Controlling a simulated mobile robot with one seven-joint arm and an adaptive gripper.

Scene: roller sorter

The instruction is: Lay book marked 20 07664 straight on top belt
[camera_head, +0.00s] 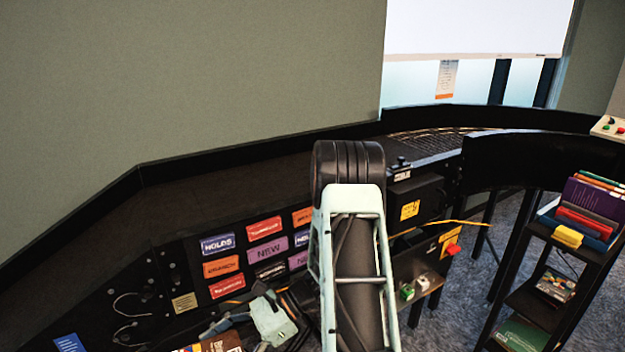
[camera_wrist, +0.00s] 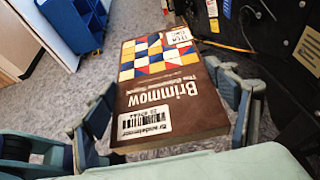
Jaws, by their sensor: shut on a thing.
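The book (camera_wrist: 165,98) has a brown cover with the title "Brimmow" and red, blue, yellow and white shapes. A white barcode label near its lower left corner carries small digits that look like 20 07664. My gripper (camera_wrist: 168,112) is shut on the book, one finger at each side edge, in the wrist view. In the head view my gripper (camera_head: 238,326) is low, in front of the panel, and only a strip of the book (camera_head: 222,344) shows at the bottom edge. The top belt (camera_head: 225,178) is the dark bare surface above and behind the panel.
The panel carries several coloured labels, including a purple one (camera_head: 268,249). A dark raised rim (camera_head: 75,220) runs behind the belt. A metal roller section (camera_head: 428,142) lies farther right. A shelf stand with books (camera_head: 590,212) is at the right. My arm blocks the middle.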

